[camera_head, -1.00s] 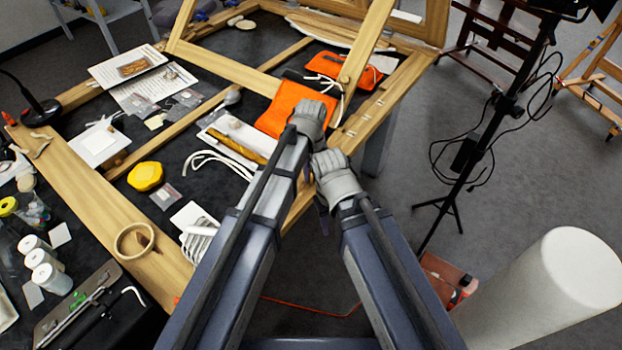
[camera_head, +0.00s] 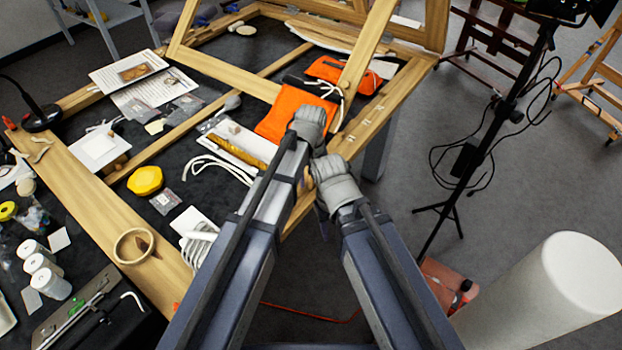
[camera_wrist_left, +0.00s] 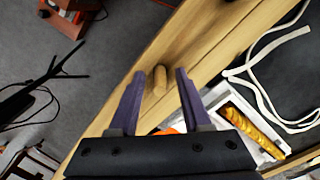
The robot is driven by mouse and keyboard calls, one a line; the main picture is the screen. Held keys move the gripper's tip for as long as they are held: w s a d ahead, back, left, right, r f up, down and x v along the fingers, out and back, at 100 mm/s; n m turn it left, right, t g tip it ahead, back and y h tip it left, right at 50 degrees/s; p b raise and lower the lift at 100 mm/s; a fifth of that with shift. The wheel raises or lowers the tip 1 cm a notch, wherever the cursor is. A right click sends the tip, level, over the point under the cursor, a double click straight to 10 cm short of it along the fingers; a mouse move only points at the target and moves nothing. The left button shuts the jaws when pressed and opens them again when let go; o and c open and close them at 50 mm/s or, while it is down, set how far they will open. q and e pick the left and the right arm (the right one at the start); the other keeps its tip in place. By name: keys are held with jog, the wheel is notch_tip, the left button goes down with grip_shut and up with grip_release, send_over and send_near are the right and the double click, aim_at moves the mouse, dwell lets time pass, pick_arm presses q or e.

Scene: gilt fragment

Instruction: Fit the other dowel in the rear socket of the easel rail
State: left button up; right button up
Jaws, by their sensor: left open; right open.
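The easel rail (camera_wrist_left: 215,38) is a pale wooden beam running diagonally through the left wrist view; it also shows in the head view (camera_head: 372,118). A short tan dowel (camera_wrist_left: 160,84) stands out from the rail between my left gripper's fingers. I cannot tell how deep either sits, and the rear socket is not clearly visible. My left gripper (camera_wrist_left: 161,73) is open, its purple fingers apart on both sides of the dowel. My right gripper (camera_head: 322,180) is just below it, fingers mostly hidden.
An orange pouch (camera_head: 292,108) and a white tray (camera_head: 238,143) with a yellow item lie beyond the rail. White cord (camera_head: 215,165) lies loose there. A lamp stand (camera_head: 490,150) and a white cylinder (camera_head: 575,275) stand right. The floor between is mostly clear.

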aim_at(311, 177)
pick_arm(q)
notch_tip(311, 177, up, 12)
jog(key=p, duration=1.2)
jog(key=shift+r, duration=0.15)
jog(key=s+a+m, duration=0.1)
jog(key=s+a, duration=0.4)
jog(key=a, duration=0.3)
jog(key=s+a+m, duration=0.1)
jog(key=s+a, duration=0.5)
jog(key=a, duration=0.3)
jog(key=s+d+f+m+y+b, duration=0.1)
jog(key=s+d+f+m+b, duration=0.2)
jog(key=d, duration=0.8)
notch_tip(311, 177, down, 3)
jog(key=s+b, duration=0.2)
jog(key=b, duration=0.1)
jog(key=shift+s+m, duration=0.3)
